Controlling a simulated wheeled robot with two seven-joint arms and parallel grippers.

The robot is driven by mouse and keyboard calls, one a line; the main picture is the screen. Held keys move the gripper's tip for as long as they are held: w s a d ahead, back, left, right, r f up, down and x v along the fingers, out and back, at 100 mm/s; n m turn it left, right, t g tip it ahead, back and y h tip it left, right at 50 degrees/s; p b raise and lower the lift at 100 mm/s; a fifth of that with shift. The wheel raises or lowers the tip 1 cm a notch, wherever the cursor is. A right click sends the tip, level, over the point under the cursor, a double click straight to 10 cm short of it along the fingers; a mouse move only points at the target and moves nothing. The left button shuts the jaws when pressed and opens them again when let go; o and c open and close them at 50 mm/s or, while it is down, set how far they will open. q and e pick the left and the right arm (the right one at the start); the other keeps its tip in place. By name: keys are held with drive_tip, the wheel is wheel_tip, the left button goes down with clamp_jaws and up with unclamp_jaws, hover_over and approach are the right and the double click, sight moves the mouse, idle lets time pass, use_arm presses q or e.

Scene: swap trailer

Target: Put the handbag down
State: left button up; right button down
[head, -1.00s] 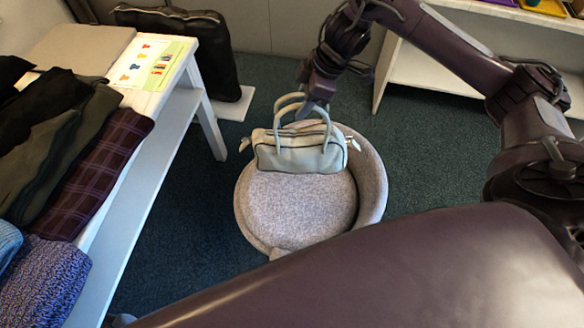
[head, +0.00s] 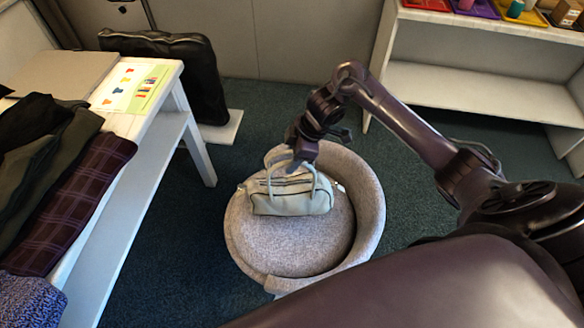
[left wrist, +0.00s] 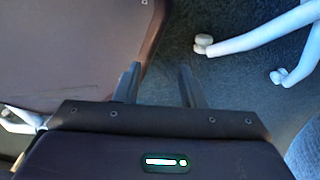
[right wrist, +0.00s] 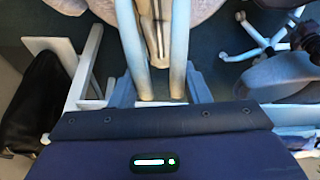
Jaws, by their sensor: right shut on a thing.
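The pale grey-green handbag (head: 290,203) hangs upright by its two handles from my right gripper (head: 298,166). It is over the left rear part of the round grey chair (head: 368,205); I cannot tell whether its base touches the seat. In the right wrist view, the handbag's handles (right wrist: 180,45) run up between the fingers of my right gripper (right wrist: 160,92), which is shut on them. My left gripper (left wrist: 158,86) is out of the head view; in the left wrist view its fingers stand apart with nothing between them, above dark floor.
A white table (head: 150,165) with folded clothes stands at the left. A black bag (head: 195,75) stands behind it. White shelves (head: 470,90) with coloured trays are at the back right. The chair's curved backrest borders the seat. Dark carpet (head: 190,245) is clear around the chair.

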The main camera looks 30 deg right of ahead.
sight(292, 182)
drive_tip(key=shift+f+b, duration=0.6)
drive_tip(key=shift+f, duration=1.35)
drive_tip(key=c, duration=0.8)
unclamp_jaws()
drive_tip(key=shift+f, duration=0.15)
drive_tip(key=p+v, duration=0.3)
drive_tip(key=v, duration=0.9)
drive_tip(key=shift+a, duration=0.1)
